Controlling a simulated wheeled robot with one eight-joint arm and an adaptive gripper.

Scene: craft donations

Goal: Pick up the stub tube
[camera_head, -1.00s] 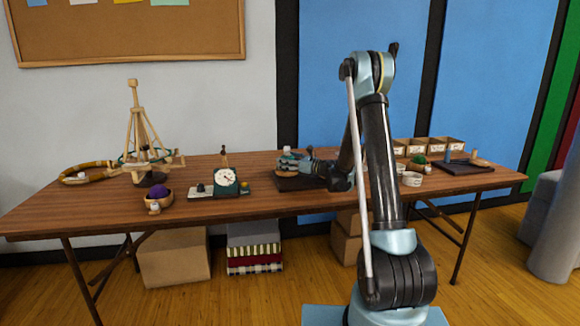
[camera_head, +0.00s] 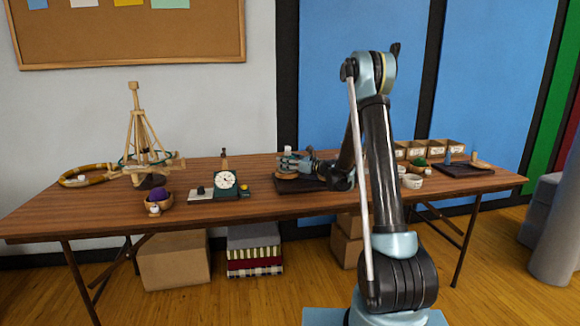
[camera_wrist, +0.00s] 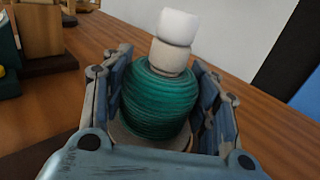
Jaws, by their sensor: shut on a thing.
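The stub tube (camera_wrist: 158,103) shows in the wrist view as a short, stout piece wound with green thread, with a pale two-part top. It is upright, tilted slightly in the picture, between the two fingers of my gripper (camera_wrist: 158,110). The fingers are shut on its sides. In the head view my gripper (camera_head: 291,161) is above the dark tray (camera_head: 290,187) at the middle of the table. The pale top of the tube (camera_head: 288,149) shows above the fingers there; the rest is mostly hidden by them. A round wooden piece (camera_head: 285,176) is beneath.
A dial scale (camera_head: 226,181) stands left of my gripper on the table (camera_head: 110,208). White cups (camera_head: 411,181), small boxes and another dark tray (camera_head: 463,169) are at the right.

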